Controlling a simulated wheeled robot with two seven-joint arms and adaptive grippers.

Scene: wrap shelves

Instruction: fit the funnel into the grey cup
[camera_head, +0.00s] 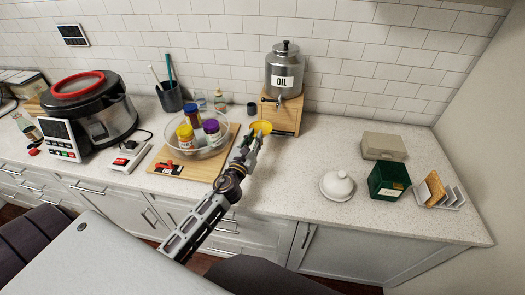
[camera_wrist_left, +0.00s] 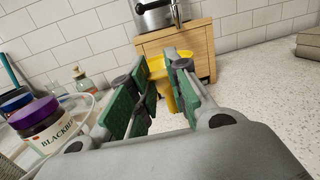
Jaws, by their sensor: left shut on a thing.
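The yellow funnel (camera_head: 262,127) is at the tip of my left gripper (camera_head: 254,139), in front of the wooden stand of the oil dispenser. In the left wrist view the funnel (camera_wrist_left: 157,64) shows between the green-padded fingers (camera_wrist_left: 152,98), which are shut on it, wide mouth up and spout down. A small dark grey cup (camera_head: 251,109) stands on the counter just left of the dispenser stand, behind the funnel and apart from it. I cannot tell the cup in the wrist view. My right gripper is not in view.
The oil dispenser (camera_head: 285,70) stands on a wooden stand (camera_head: 284,115). A glass bowl (camera_head: 190,147) with several jars sits left of my gripper on a wooden board (camera_head: 163,178). A white lidded dish (camera_head: 337,186) and green box (camera_head: 387,181) stand right. The counter between is clear.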

